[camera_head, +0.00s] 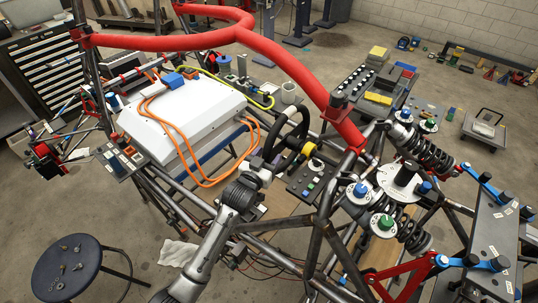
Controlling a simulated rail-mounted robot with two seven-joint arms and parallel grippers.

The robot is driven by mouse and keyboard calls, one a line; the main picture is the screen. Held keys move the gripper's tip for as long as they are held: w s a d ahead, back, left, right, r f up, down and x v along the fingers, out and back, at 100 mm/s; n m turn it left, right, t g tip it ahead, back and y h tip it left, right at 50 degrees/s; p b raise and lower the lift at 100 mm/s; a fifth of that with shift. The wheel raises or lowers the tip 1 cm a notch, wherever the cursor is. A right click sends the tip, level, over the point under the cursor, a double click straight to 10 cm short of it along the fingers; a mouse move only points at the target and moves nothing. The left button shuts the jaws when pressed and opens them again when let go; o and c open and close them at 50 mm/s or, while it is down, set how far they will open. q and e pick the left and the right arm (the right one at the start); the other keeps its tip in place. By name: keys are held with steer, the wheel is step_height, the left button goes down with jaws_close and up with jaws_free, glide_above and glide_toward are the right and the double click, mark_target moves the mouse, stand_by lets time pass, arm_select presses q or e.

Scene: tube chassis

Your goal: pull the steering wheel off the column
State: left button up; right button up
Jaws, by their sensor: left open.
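The steering wheel (303,122) is black and sits in the middle of the tube chassis, right of the white box. My left arm rises from the bottom of the picture, and its gripper (272,168) is at the lower left part of the wheel. The gripper is open, its fingers close to the rim; I cannot tell whether they touch it or have the rim between them. A yellow round part (313,163) shows just right of the wheel. The steering column is mostly hidden behind the wheel and the chassis tubes. My right gripper is not in view.
A red tube (190,42) arches over the chassis behind the wheel. A white box (180,117) with orange cables (196,178) lies left of it. A switch panel (305,186) sits close below the wheel. Dark tubes cross in front. A round stool (70,266) stands at lower left.

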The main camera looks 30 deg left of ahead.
arm_select(q)
steer(key=shift+w, duration=0.5)
steer(key=c, duration=0.4)
jaws_close()
steer(key=shift+a, duration=0.2)
